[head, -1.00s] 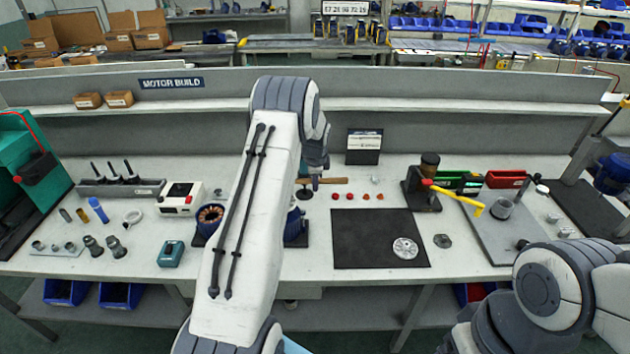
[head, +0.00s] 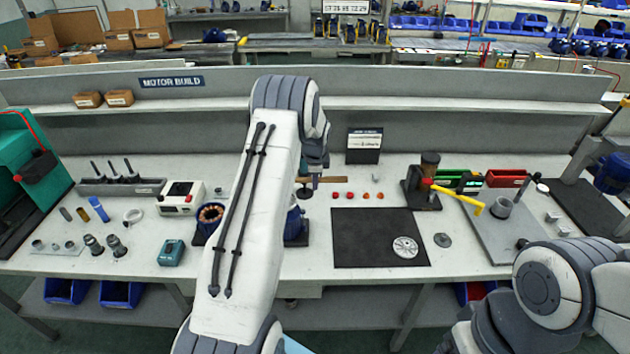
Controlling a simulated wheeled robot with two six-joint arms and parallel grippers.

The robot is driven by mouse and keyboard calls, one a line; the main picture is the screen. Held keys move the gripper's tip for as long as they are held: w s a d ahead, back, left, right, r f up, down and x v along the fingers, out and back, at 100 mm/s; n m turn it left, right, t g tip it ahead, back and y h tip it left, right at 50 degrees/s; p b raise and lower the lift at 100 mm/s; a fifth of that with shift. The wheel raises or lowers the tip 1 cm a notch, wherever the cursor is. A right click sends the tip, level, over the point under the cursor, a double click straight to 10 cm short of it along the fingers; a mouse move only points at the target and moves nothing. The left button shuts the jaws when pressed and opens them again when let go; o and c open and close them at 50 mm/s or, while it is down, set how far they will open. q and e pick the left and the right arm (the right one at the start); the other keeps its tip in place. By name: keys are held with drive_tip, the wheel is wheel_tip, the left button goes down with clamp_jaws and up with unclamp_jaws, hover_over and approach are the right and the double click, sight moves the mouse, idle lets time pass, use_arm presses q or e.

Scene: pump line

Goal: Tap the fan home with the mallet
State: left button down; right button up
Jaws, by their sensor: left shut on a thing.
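My left gripper (head: 314,176) is shut on the mallet (head: 332,180), beyond my left forearm. The mallet's pale wooden handle points right, with a dark head at its left end. My forearm hides much of this grip. A round, light grey, slotted part (head: 405,247), which may be the fan, lies flat on the black mat (head: 365,225). A blue motor housing (head: 293,222) stands in a dark cradle, mostly hidden behind my forearm; I cannot tell whether a fan sits on it. My right arm shows at the lower right, its gripper out of view.
A stator with copper windings (head: 210,213) sits left of my forearm. Several small red parts (head: 365,196) lie behind the mat. A dark press with a yellow lever (head: 458,195) stands to the right, near a grey plate (head: 490,235). A teal device (head: 171,253) lies front left.

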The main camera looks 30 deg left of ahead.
use_arm(q)
drive_tip(key=shift+f+b, duration=0.4)
drive_tip(key=shift+f, duration=0.25)
wheel_tip(320, 180, up, 5)
drive_tip(key=p, duration=0.3)
drive_tip(key=shift+f, duration=0.15)
drive_tip(key=shift+d+f, duration=0.1)
